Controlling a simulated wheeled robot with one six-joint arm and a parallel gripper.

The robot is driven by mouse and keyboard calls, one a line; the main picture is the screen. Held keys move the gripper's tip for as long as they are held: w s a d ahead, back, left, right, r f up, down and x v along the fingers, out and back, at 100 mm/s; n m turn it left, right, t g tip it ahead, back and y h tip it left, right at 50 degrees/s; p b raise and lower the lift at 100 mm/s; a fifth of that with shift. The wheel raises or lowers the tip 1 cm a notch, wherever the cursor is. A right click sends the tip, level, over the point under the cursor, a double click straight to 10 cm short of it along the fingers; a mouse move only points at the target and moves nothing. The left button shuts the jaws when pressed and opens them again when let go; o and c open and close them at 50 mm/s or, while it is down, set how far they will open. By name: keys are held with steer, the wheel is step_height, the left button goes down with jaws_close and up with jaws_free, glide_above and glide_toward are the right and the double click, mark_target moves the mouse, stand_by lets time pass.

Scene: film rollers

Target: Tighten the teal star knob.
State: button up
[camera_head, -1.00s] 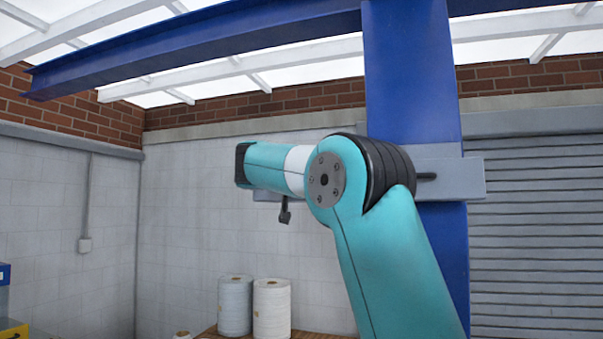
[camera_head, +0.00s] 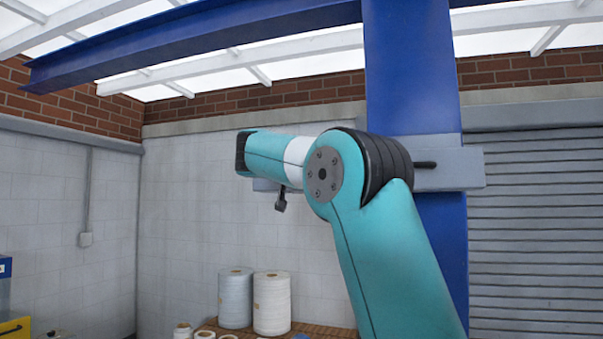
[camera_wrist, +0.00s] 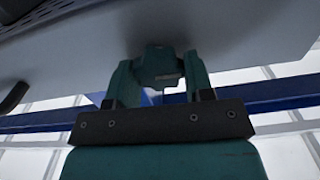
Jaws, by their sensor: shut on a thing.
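The teal star knob (camera_wrist: 160,68) looks dark teal and blocky in the wrist view, under a large grey surface (camera_wrist: 235,35). My gripper (camera_wrist: 163,75) has a teal finger on each side of the knob and is shut on it. The knob's far side and the exact finger contact are in shadow. In the head view my teal arm reaches across a grey bar (camera_head: 470,174) on a blue column (camera_head: 412,70). My gripper and the knob cannot be made out there.
A dark handle (camera_wrist: 14,97) sticks out left of the knob. In the head view dark handles show below my arm (camera_head: 281,200) and at its right (camera_head: 428,165). White rolls (camera_head: 272,303) stand on a brown surface (camera_head: 312,329). A blue beam (camera_head: 190,47) runs overhead.

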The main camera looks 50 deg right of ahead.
steer(key=shift+s+f+m+b, duration=0.1)
steer(key=shift+m+b, duration=2.05)
steer(key=shift+m, duration=1.95)
steer(key=shift+s+f+m+b, duration=0.1)
steer(key=shift+m+b, duration=2)
steer(key=shift+m, duration=2)
steer(key=o, duration=0.9)
